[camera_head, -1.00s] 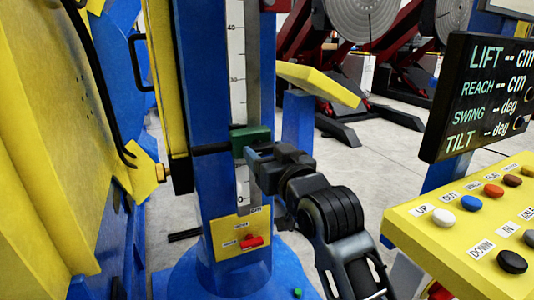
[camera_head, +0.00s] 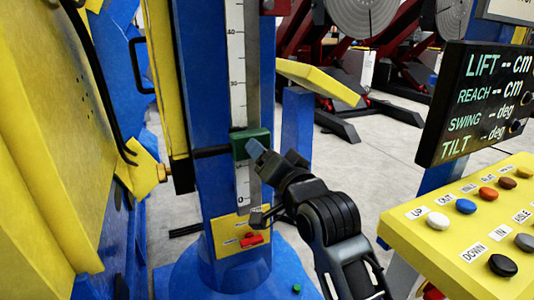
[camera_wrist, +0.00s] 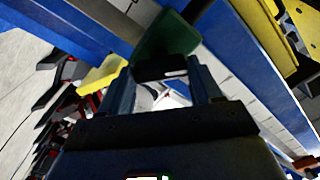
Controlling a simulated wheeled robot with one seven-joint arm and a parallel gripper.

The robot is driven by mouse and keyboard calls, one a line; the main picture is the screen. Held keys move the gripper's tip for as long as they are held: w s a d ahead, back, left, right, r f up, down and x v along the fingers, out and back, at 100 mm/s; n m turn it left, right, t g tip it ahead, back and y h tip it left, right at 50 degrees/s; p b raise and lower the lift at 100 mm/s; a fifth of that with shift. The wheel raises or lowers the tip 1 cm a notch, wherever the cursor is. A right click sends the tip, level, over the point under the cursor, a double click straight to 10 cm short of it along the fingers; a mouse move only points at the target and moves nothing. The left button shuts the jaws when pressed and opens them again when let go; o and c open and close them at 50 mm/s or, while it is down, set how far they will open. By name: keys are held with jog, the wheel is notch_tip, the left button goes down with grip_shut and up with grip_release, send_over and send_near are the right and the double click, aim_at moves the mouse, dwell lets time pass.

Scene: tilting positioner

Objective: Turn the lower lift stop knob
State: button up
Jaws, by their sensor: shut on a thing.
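The lower lift stop is a green block (camera_head: 243,142) on the scale of the blue column; in the wrist view it (camera_wrist: 172,36) lies just beyond my fingertips. Its dark knob (camera_wrist: 160,67) shows between my fingers in the wrist view. The knob cannot be made out in the head view.
A yellow plate (camera_head: 225,239) with a red switch (camera_head: 252,240) is low on the column (camera_head: 205,80). A yellow button panel (camera_head: 450,240) and a black display (camera_head: 480,100) stand at the right. A large yellow structure (camera_head: 60,130) fills the left.

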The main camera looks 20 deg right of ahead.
jog(key=shift+f+m, duration=0.15)
jog(key=shift+m, duration=7.65)
jog(key=o, duration=1.1)
jog(key=shift+c, duration=0.2)
